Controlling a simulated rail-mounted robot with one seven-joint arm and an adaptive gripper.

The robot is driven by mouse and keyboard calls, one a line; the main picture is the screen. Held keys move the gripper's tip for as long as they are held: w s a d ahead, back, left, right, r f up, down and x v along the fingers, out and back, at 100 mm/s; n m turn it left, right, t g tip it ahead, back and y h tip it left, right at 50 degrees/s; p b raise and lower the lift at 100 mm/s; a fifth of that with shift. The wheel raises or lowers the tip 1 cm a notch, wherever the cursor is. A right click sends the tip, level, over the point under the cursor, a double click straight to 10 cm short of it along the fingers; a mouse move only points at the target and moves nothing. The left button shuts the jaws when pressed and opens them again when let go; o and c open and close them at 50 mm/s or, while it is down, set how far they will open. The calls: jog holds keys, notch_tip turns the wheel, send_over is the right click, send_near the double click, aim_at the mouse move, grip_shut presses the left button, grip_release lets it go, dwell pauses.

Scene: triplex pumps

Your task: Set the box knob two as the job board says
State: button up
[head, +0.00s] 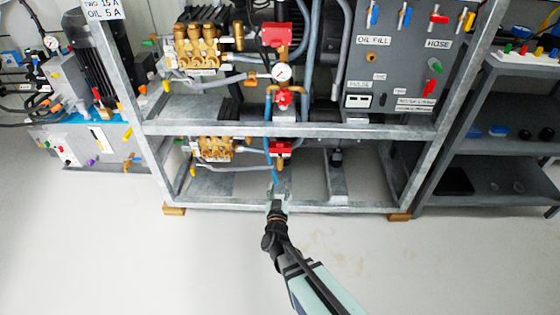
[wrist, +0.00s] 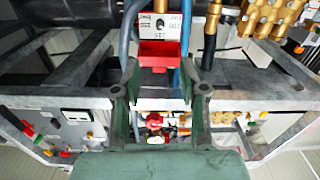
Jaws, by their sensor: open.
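The job board (head: 102,11) is a white sign at the top left of the head view, its top cut off. It reads "TWO 15 A" and "OIL 5 A". A red box (head: 280,149) sits on the lower level of the frame. In the wrist view a red box part (wrist: 160,54) adjoins a white face with a small dark knob (wrist: 160,22) and printed numbers, too small to read surely. I cannot tell whether this is box two. My gripper (head: 277,193) is open and empty, below the lower red box in the head view; its fingers (wrist: 160,78) straddle the view of the red part.
The grey metal frame (head: 300,131) surrounds the pumps. An upper red box (head: 276,35) and a gauge (head: 281,73) hang above. Blue hoses run beside the box face. A grey valve panel (head: 410,65) stands right. The floor in front is clear.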

aim_at(280, 157)
jog(key=shift+w+a+b, duration=0.15)
jog(key=shift+w+b, duration=0.95)
jog(key=shift+w, duration=2.7)
jog(key=shift+w+a+b, duration=0.15)
jog(key=shift+w+b, duration=0.9)
jog(key=shift+w, duration=2.7)
grip_shut()
